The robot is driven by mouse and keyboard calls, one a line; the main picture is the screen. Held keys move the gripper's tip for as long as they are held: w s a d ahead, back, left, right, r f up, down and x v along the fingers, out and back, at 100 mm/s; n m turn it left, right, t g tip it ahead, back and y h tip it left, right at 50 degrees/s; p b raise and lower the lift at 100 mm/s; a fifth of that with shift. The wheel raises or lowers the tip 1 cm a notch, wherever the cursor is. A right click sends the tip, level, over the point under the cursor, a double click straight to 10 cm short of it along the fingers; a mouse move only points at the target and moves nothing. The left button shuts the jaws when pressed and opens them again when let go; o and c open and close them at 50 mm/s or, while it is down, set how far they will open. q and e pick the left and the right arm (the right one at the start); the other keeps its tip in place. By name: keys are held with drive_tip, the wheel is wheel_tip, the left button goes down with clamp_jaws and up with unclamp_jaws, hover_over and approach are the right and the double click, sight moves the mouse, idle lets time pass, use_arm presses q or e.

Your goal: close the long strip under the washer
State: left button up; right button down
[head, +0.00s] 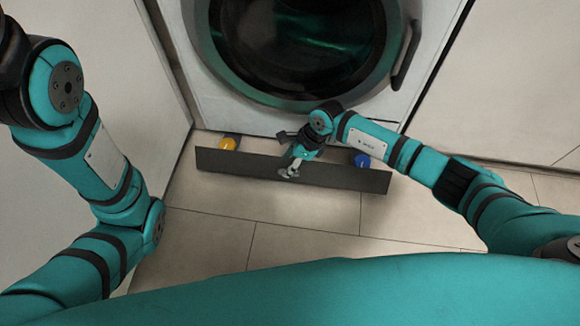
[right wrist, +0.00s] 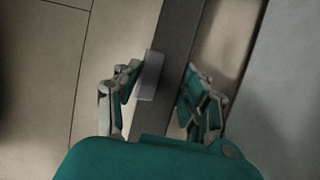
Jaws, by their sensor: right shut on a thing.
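The long strip (head: 345,178) is a dark, narrow panel low in front of the washer (head: 245,112), apart from the washer's front, with a gap behind it. My right gripper (head: 290,168) is at the strip's middle, shut on it. In the right wrist view the strip (right wrist: 180,35) runs between the two fingers (right wrist: 165,88), and a pale tab (right wrist: 150,75) on it is beside the left finger. The fingers hide part of the strip's middle. My left arm shows at the left, but its gripper is out of the picture.
A yellow round thing (head: 229,142) and a blue round thing (head: 362,160) show in the gap behind the strip. Pale cabinet fronts (head: 90,50) flank the washer. The tiled floor (head: 300,240) in front of the strip is clear.

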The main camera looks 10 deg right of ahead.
drive_tip(key=shift+w+d+f, duration=0.15)
drive_tip(key=shift+w+d, duration=0.3)
drive_tip(key=shift+w, duration=0.3)
drive_tip(key=shift+s+a+f, duration=0.1)
drive_tip(key=shift+f, duration=0.1)
drive_tip(key=c, duration=1.1)
unclamp_jaws()
drive_tip(key=shift+a+f, duration=0.1)
drive_tip(key=shift+f, duration=0.05)
drive_tip(key=shift+r, duration=0.2)
drive_tip(key=v, duration=1.2)
drive_tip(key=shift+s, duration=0.2)
